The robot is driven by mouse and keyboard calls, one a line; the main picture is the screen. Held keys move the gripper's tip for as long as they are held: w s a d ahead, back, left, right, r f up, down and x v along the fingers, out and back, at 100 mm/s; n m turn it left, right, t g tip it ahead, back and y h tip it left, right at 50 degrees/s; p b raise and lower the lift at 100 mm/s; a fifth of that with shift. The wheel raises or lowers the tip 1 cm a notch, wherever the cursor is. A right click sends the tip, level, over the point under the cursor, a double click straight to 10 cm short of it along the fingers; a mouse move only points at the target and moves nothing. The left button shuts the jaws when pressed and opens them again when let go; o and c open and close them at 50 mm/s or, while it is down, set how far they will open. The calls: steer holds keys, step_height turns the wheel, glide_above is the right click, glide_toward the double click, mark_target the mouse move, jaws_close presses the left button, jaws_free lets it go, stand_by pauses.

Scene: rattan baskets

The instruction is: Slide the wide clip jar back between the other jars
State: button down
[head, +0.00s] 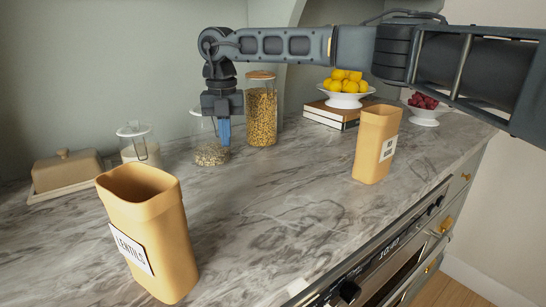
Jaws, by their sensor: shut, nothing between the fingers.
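A wide clear glass jar with a low layer of grain (208,157) stands on the counter behind my gripper; it looks like the wide clip jar, but its clip is hidden. To its left is a glass clip jar with pale contents (138,150). To its right is a tall, grain-filled glass jar with a wooden lid (262,115). My gripper (224,143) points down with its blue fingers shut and empty. It overlaps the right part of the wide jar in the picture; I cannot tell whether it touches the glass.
A yellow canister marked LENTILS (160,230) stands at the front left, another yellow canister (375,150) on the right. A butter dish (66,172), books (333,115) with a lemon bowl (346,98), and a red fruit bowl (424,113) stand farther back. The middle marble counter (275,205) is clear.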

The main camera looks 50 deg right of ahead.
steer(key=shift+w+d+f, duration=0.25)
steer(key=shift+w+f, duration=0.6)
steer(key=shift+w, duration=0.2)
steer(key=shift+s+a+p, duration=0.2)
steer(key=shift+s+p, duration=0.05)
steer(key=shift+s, duration=0.8)
steer(key=shift+s+a+p, duration=0.2)
steer(key=shift+s+p, duration=0.05)
steer(key=shift+s, duration=0.75)
steer(key=shift+r, duration=0.1)
step_height(320, 180, up, 10)
steer(key=p, duration=0.6)
steer(key=shift+w+r, duration=0.2)
steer(key=shift+w, duration=0.05)
steer(key=shift+s, duration=0.1)
